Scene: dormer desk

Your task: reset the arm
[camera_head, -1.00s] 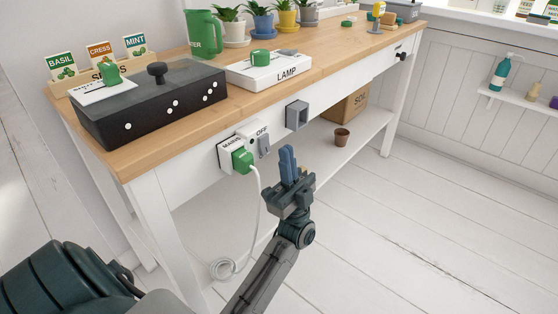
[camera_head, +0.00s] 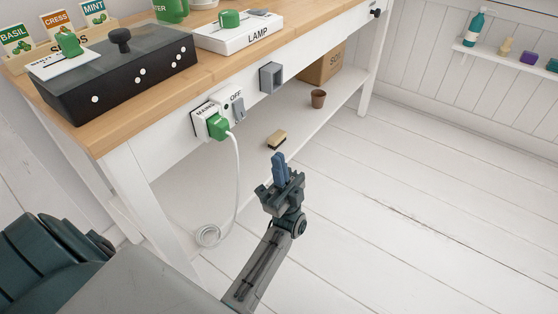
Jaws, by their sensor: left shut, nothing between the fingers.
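My left gripper (camera_head: 279,168) points up toward the desk, in front of its lower shelf. Its blue fingers are shut together with nothing between them. The gripper is apart from the desk and from the green plug (camera_head: 217,127), which sits in the mains socket (camera_head: 203,119) on the desk's front. A white cord hangs from the plug to a coil (camera_head: 208,235) below. My right gripper is not in view.
A grey switch (camera_head: 238,107) marked OFF and a grey square holder (camera_head: 271,77) are on the desk front. A black box (camera_head: 122,70) and a LAMP box (camera_head: 238,33) stand on the desktop. The lower shelf holds a sponge (camera_head: 277,140) and a brown pot (camera_head: 318,99). The floor (camera_head: 430,220) at right is clear.

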